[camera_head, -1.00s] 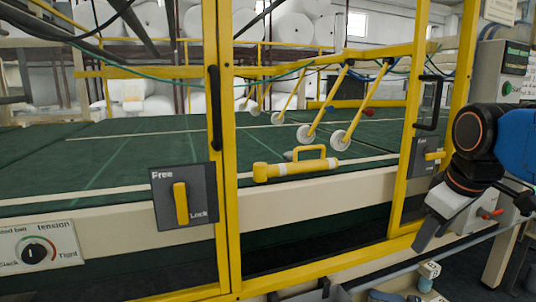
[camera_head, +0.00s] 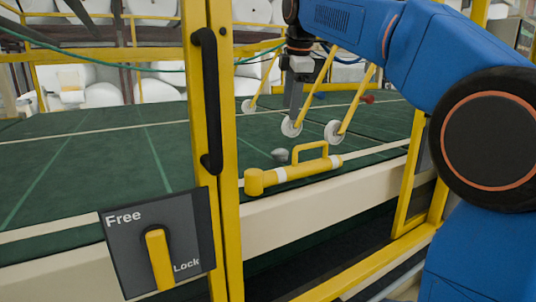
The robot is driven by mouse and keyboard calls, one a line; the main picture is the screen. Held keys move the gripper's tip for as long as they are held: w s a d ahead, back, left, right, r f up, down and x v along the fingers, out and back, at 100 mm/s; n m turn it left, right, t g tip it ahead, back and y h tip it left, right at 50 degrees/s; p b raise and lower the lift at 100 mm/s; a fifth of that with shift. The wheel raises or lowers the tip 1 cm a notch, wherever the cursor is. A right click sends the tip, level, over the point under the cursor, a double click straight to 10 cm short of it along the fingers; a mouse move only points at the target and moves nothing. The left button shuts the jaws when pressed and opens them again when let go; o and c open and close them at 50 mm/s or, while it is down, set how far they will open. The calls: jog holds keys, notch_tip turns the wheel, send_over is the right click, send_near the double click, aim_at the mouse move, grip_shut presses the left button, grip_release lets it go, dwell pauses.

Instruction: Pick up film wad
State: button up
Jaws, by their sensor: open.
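A small grey crumpled lump, which looks like the film wad (camera_head: 281,156), lies on the green belt (camera_head: 110,165), just behind a yellow hand tool. The tool hides part of its lower side. My gripper (camera_head: 294,112) points down over the belt, above and slightly right of the wad and apart from it. Its fingers show nearly edge-on and hold nothing that I can see. White roller wheels are close beside the fingertips in the picture.
The yellow tool (camera_head: 293,173) with a raised handle lies at the belt's front edge. White wheels (camera_head: 291,127) on yellow rods hang close to my gripper. A yellow frame post (camera_head: 226,120) with a black handle and a Free/Lock switch panel (camera_head: 157,245) stand at the front.

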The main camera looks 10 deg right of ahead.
send_over(285, 149)
jog(key=s, duration=0.3)
notch_tip(285, 149, down, 10)
jog(key=shift+w+x, duration=0.1)
jog(key=shift+x, duration=1.55)
jog(key=shift+w+x, duration=0.15)
jog(key=shift+x, duration=1.45)
jog(key=shift+r, duration=0.1)
jog(key=c, duration=0.8)
